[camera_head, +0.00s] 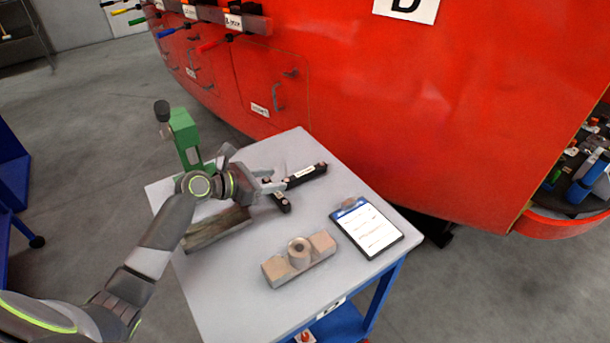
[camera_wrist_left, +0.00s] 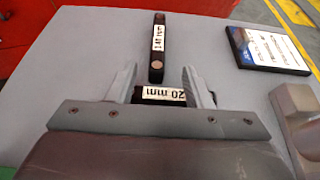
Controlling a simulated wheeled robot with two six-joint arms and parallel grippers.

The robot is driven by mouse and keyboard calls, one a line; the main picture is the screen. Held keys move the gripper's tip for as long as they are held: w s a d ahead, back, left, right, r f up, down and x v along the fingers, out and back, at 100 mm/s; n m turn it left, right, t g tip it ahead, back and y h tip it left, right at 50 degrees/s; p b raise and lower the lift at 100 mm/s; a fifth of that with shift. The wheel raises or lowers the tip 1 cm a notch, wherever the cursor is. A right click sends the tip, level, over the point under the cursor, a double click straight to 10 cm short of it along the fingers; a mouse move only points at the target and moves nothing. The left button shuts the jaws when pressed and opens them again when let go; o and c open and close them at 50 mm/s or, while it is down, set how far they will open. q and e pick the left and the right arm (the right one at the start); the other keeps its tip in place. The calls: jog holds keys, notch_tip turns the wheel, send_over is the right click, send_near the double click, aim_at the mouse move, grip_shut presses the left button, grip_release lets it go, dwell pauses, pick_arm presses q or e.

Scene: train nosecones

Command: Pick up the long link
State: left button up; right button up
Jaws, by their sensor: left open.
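A black link (camera_head: 305,174) with a white label lies on the grey table ahead of my left gripper. In the left wrist view this link (camera_wrist_left: 158,45) is labelled "140 mm" and points away from me. A second black link (camera_head: 281,201) lies crosswise under the gripper. Its label in the wrist view (camera_wrist_left: 163,94) shows "20 mm", its left part hidden. My left gripper (camera_head: 277,181) is open, its fingers (camera_wrist_left: 160,82) on either side of this second link's label. I cannot tell whether they touch it. The 140 mm link is just beyond the fingertips. My right gripper is not in view.
A clipboard (camera_head: 367,228) lies at the table's right side. A beige block with a round boss (camera_head: 299,258) is near the front. A brownish grey bar (camera_head: 216,231) and a green fixture (camera_head: 185,139) stand left. A large red train nose (camera_head: 400,100) rises behind the table (camera_head: 230,300).

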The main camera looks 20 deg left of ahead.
aim_at(290, 178)
pick_arm(q)
jog(key=shift+f+x, duration=0.1)
jog(key=shift+x, duration=1.45)
jog(key=shift+f+x, duration=0.15)
jog(key=shift+x, duration=1.4)
jog(key=shift+a, duration=0.25)
grip_shut()
